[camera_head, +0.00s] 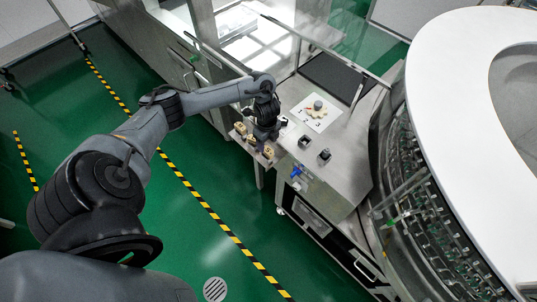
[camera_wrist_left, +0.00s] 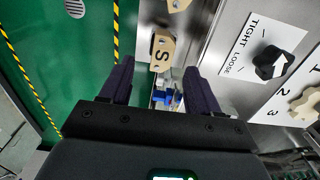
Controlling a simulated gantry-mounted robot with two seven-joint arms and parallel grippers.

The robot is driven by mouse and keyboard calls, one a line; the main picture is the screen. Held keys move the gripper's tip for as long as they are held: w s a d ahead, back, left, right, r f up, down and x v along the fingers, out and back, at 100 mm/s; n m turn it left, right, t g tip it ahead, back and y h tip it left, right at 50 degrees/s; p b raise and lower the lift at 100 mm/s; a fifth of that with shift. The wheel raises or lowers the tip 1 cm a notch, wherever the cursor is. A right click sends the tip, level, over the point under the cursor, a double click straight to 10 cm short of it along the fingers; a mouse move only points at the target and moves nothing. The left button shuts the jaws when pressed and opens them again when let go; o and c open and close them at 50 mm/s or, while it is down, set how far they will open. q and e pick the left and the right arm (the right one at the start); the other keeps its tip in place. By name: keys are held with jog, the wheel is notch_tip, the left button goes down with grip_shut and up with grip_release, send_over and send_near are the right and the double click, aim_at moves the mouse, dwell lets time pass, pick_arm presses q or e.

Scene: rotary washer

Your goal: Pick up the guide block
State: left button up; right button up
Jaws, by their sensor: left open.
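Several beige guide blocks sit on a small shelf beside the steel machine; one of them shows in the head view (camera_head: 268,152) just under my left gripper (camera_head: 264,138). In the left wrist view, a beige block marked "S" (camera_wrist_left: 162,50) lies ahead of my left gripper (camera_wrist_left: 160,78), roughly between the two dark fingers. The fingers are apart with nothing between them. Part of another beige block (camera_wrist_left: 179,5) shows at the top edge. My left wrist hides part of the shelf in the head view. My right gripper is not in view.
A black knob (camera_wrist_left: 270,62) on a "TIGHT/LOOSE" plate lies right of the fingers in the wrist view. A numbered white plate (camera_head: 322,124) carries a beige star-shaped piece. Black knobs (camera_head: 304,142) stand on the steel top. Open green floor (camera_head: 190,240) lies left of the machine.

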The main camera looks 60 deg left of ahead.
aim_at(268, 150)
pick_arm(q)
jog(key=shift+w+f+b, duration=0.2)
jog(key=shift+f+b, duration=0.1)
jog(key=shift+f, duration=3.1)
jog(key=c, duration=1.1)
jog(key=shift+o, duration=0.2)
jog(key=shift+r, duration=0.1)
